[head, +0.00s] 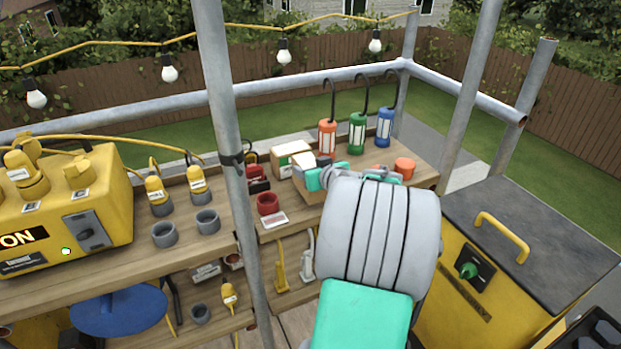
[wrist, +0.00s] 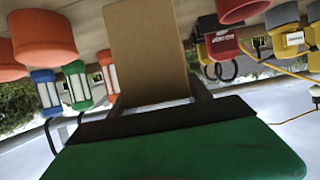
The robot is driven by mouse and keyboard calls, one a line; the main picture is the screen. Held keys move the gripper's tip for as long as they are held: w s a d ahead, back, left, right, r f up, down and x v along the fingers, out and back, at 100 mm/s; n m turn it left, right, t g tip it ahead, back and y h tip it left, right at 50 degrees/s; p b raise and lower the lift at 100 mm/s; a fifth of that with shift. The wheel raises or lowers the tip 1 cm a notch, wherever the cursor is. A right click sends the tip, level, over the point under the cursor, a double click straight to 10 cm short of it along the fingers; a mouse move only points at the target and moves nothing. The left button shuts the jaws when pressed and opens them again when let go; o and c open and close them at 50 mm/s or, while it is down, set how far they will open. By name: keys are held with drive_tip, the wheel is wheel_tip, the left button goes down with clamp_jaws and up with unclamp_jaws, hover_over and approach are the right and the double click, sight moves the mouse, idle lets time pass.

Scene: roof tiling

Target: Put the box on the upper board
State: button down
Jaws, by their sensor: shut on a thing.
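The box (wrist: 148,50) is plain brown cardboard and sits between the two fingers of my gripper (wrist: 157,98) in the wrist view. In the head view, a brown part of the box (head: 311,197) shows beside my gripper (head: 325,177), over the upper board (head: 428,172). The upper board is a wooden shelf. My arm hides much of the box and the board in front of it. I cannot tell whether the box touches the board.
Orange, green and blue lamps (head: 357,132) stand behind my gripper. An orange cup (head: 404,167) is to its right; a red cup (head: 267,204) and a pale carton (head: 291,158) are to its left. A grey pole (head: 228,130) rises left of my arm. A yellow cabinet (head: 445,310) stands right.

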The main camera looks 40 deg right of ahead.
drive_tip(key=shift+d+f, duration=0.1)
drive_tip(key=shift+f, duration=1.15)
drive_tip(key=shift+f, duration=0.1)
drive_tip(key=shift+f+b, duration=0.15)
drive_tip(key=shift+b, duration=0.15)
drive_tip(key=shift+c, duration=2.4)
unclamp_jaws()
